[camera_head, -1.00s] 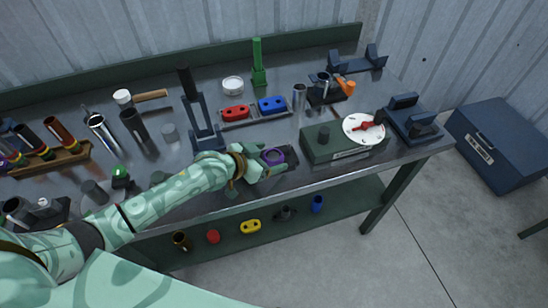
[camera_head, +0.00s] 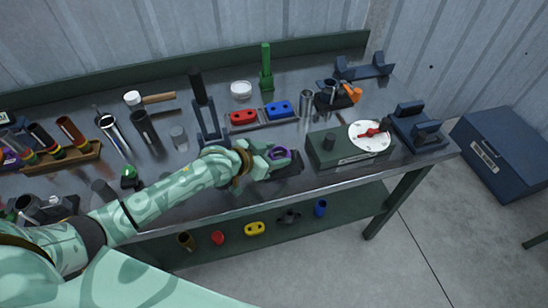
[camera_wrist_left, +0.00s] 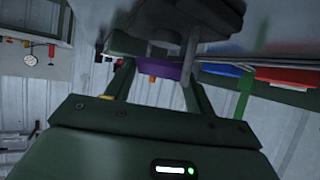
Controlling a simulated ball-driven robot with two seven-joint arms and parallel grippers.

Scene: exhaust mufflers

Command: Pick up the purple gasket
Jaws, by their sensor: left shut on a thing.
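The purple gasket (camera_head: 281,153) is a small ring near the front edge of the bench in the head view. My left gripper (camera_head: 277,155) is shut on it, with the ring at the fingertips. In the left wrist view the purple gasket (camera_wrist_left: 176,70) shows as a purple band between the two fingers. It appears just above a dark base (camera_head: 288,166) on the bench; the hand hides part of this, so I cannot tell the exact gap. My right gripper is not in view.
A green box with a dial (camera_head: 345,148) stands close to the right of the hand. Behind it lie a red gasket (camera_head: 243,117) and a blue gasket (camera_head: 279,109) in a tray. A dark upright stand (camera_head: 207,120) is behind the wrist. A lower shelf holds several small parts.

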